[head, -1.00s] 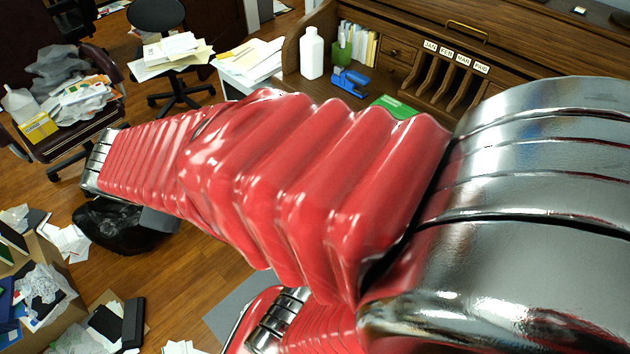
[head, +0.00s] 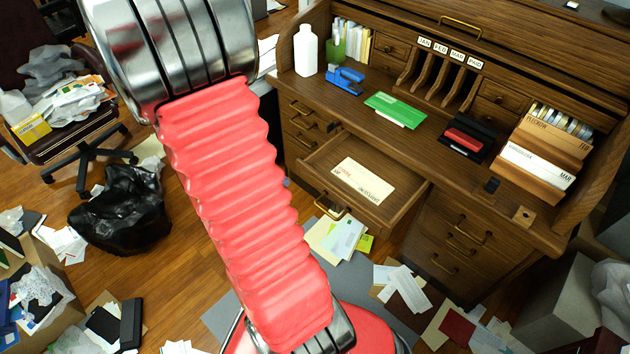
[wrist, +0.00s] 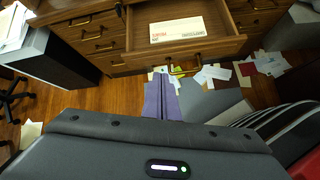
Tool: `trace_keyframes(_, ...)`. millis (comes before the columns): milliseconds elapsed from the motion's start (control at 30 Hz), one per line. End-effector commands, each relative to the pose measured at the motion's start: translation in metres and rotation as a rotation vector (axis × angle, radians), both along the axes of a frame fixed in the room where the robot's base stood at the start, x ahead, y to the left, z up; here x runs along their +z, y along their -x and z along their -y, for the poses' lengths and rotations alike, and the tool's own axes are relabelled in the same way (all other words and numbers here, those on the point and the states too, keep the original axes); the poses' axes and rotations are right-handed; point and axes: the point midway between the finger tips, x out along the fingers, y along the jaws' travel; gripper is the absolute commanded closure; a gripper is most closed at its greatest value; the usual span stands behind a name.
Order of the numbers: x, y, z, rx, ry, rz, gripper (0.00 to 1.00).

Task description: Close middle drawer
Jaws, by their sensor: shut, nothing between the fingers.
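The middle drawer (head: 405,200) of the wooden roll-top desk is pulled out, with a cream envelope (head: 363,180) inside and a brass handle (head: 333,207) on its front. The drawer also shows in the wrist view (wrist: 225,48), with its handle (wrist: 183,71) at the lower front edge. My gripper (wrist: 160,78) shows there as closed purple-grey fingers, holding nothing. In that picture its tips lie just left of and slightly below the handle; whether they touch it I cannot tell.
The desk's side drawers (head: 458,240) look shut. A bottle (head: 306,50), blue stapler (head: 346,78) and green packet (head: 397,109) stand on the desktop. Papers (head: 338,237) litter the floor below. A black bag (head: 122,210) and an office chair lie to the left.

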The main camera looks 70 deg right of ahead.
Motion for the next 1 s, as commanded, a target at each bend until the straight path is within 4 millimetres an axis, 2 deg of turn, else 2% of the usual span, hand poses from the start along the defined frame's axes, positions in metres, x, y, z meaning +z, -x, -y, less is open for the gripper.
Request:
trace_keyframes(33,-0.013,0.008,0.005,0.023,-0.016,-0.043,1.0)
trace_keyframes(200,-0.049,0.026,0.018,0.122,-0.065,-0.152,1.0)
trace_keyframes(333,-0.066,0.034,0.022,0.174,-0.094,-0.2,1.0)
trace_keyframes(1000,-0.078,0.039,0.029,0.192,-0.103,-0.216,1.0)
